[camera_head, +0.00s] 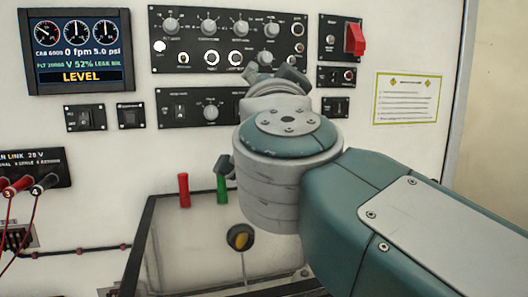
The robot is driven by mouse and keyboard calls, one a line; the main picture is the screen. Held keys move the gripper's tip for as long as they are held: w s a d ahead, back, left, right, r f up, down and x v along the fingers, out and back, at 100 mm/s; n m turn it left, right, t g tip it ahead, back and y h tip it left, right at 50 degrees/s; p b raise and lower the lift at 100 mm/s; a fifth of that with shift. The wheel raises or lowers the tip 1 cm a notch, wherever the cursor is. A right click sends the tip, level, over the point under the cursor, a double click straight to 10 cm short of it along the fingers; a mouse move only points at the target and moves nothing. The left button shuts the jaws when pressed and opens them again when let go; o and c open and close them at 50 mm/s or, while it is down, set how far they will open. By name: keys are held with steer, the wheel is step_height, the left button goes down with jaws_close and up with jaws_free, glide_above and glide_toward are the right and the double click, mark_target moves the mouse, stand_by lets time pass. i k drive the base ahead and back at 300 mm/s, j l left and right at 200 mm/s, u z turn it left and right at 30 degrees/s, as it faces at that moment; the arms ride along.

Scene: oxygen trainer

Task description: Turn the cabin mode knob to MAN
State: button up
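The labels are too small to read, so I cannot tell which knob is the cabin mode knob. My gripper (277,74) reaches toward the wall, in front of the gap between these panels and just below the larger knob. My wrist hides most of the gripper and the lower panel's right part. I cannot tell whether the fingers are open or touching anything.
A display (77,51) reading LEVEL is at upper left. A red guarded switch (355,39) is at upper right, above small switch panels. Red (184,190) and green (221,188) upright posts stand below the lower panel. Cables hang at lower left. A yellow-bordered placard (406,98) is at right.

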mark_target(272, 30)
steer(key=k, duration=1)
